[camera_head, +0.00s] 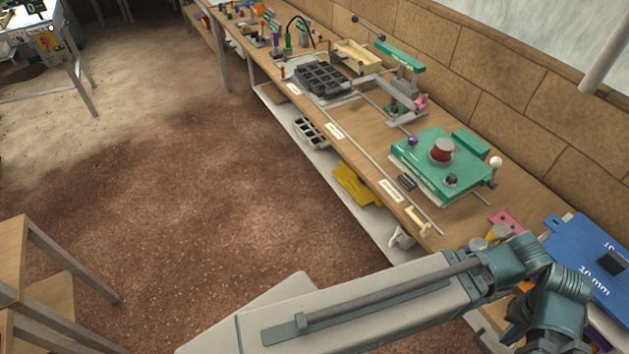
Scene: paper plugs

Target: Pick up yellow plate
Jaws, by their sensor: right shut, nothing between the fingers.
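A yellow plate (355,186) lies on the low shelf under the long workbench, near the middle of the picture. Its far side is partly hidden by the bench top above it. My right arm reaches in from the bottom and bends at the lower right. My right gripper (555,325) is at the bottom right, shut and empty, well apart from the yellow plate. Its fingertips are hard to make out. My left gripper is not in view.
The workbench (350,125) runs along the brick wall. It carries a green fixture (425,180), a black tray (321,78) and a blue plate (590,255). A black grid part (311,132) lies on the low shelf. The brown floor is open; a wooden stool (45,280) stands left.

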